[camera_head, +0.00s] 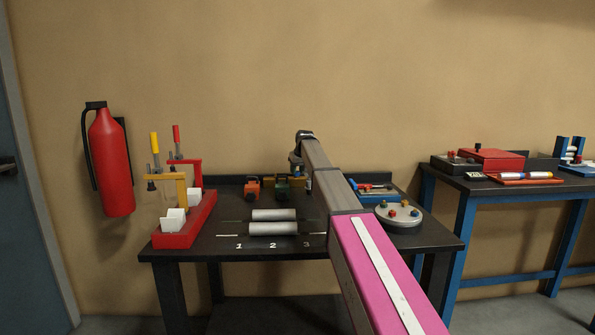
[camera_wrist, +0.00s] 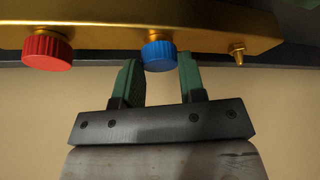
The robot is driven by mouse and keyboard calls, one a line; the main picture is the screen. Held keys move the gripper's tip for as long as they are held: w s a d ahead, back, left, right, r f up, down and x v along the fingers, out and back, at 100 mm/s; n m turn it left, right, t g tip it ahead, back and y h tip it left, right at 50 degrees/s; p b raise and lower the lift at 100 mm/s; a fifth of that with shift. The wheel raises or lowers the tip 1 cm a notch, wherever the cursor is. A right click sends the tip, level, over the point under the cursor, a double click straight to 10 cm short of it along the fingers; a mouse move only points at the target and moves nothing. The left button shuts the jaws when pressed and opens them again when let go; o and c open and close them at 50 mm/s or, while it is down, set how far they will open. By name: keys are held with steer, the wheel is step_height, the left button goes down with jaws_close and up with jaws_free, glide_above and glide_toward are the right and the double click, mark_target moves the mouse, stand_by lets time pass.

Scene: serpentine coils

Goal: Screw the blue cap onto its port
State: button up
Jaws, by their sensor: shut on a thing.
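In the wrist view, the blue cap (camera_wrist: 159,56) is between the green-padded fingers of my gripper (camera_wrist: 158,66), which is shut on it. The cap is upright against the underside of a gold bar (camera_wrist: 215,30), at a gold port neck (camera_wrist: 154,34). I cannot tell how far it is threaded on. A red cap (camera_wrist: 47,50) sits on the bar to the left. A bare threaded gold stub (camera_wrist: 238,54) shows to the right.
The dark table (camera_head: 215,247) holds a red tray (camera_head: 187,234) with clamps at left, grey cylinders (camera_head: 273,228) in the middle and a round plate (camera_head: 405,223) with coloured knobs at right. A fire extinguisher (camera_head: 113,165) hangs on the wall. A blue-legged bench (camera_head: 515,192) stands at right.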

steer(key=shift+a+m+h, duration=0.1)
steer(key=shift+m+h, duration=0.4)
steer(key=shift+m, duration=1)
steer(key=shift+d+m+h, duration=0.2)
steer(key=shift+m+h, duration=0.7)
steer(key=shift+m, duration=0.6)
